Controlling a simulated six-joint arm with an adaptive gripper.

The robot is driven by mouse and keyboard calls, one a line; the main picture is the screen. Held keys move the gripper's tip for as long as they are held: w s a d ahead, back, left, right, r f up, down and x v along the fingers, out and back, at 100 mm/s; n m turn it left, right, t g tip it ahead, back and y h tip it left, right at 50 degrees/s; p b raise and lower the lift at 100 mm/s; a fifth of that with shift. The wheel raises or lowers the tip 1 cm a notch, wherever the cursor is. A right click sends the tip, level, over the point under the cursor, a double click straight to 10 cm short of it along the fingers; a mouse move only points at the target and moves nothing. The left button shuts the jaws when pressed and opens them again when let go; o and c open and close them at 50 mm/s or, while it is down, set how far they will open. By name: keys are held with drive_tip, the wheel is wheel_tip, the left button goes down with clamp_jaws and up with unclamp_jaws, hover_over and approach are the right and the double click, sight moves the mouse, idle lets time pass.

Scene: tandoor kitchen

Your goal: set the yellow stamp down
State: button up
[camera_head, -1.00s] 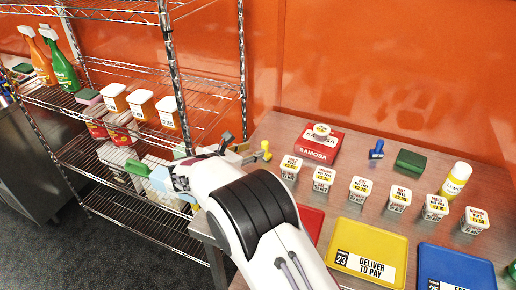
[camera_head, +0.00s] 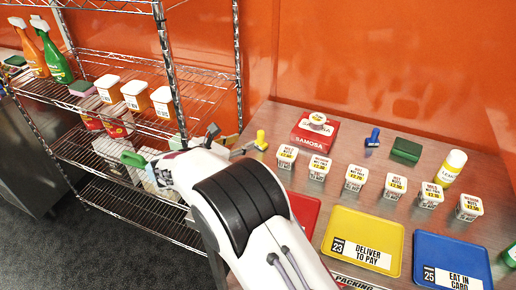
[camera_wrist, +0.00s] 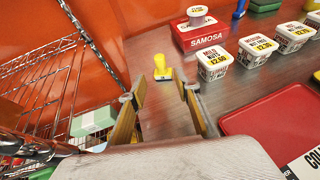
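The yellow stamp (camera_head: 261,139) stands upright on the steel table near its left end, to the left of the red samosa box. In the wrist view the yellow stamp (camera_wrist: 161,66) is just beyond my fingertips, with clear space around it. My gripper (camera_wrist: 162,90) is open, its two fingers wide apart with nothing between them.
The samosa box (camera_head: 316,132), a row of labelled tubs (camera_head: 356,178), a blue stamp (camera_head: 373,137) and a green block (camera_head: 406,150) are to the right. Red, yellow (camera_head: 365,236) and blue trays lie in front. A wire shelf (camera_head: 160,60) stands left of the table.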

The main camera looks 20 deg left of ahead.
drive_tip(key=w+d+r+n+t+y, duration=0.1)
drive_tip(key=w+d+r+n+y, duration=0.25)
drive_tip(key=r, duration=0.55)
drive_tip(key=w+d+r+n+y, duration=0.1)
drive_tip(key=w+d+r+n, duration=0.1)
drive_tip(key=w+r+n, duration=0.35)
drive_tip(key=s+d+r+n+g+y, duration=0.1)
drive_tip(key=s+d+r+n+y, duration=0.4)
drive_tip(key=d+r+n, duration=0.7)
drive_tip(key=s+d+n+g+h, duration=0.1)
drive_tip(key=s+d+n+g, duration=0.2)
drive_tip(key=s+d+n, duration=0.8)
drive_tip(key=s+d+f+n+g+h, duration=0.1)
drive_tip(key=s+d+f+n, duration=0.1)
drive_tip(key=s+d+f, duration=0.2)
drive_tip(key=s+d+f+n+g+h, duration=0.2)
drive_tip(key=s+d+f, duration=0.2)
drive_tip(key=s+d, duration=0.5)
drive_tip(key=s+d+f+n+g+h, duration=0.1)
drive_tip(key=s+d+f, duration=0.3)
drive_tip(key=s, duration=0.9)
drive_tip(key=d+n+h, duration=0.1)
drive_tip(key=d, duration=0.2)
drive_tip(key=shift+s+n, duration=0.2)
drive_tip(key=shift+n, duration=0.2)
drive_tip(key=shift+h, duration=0.25)
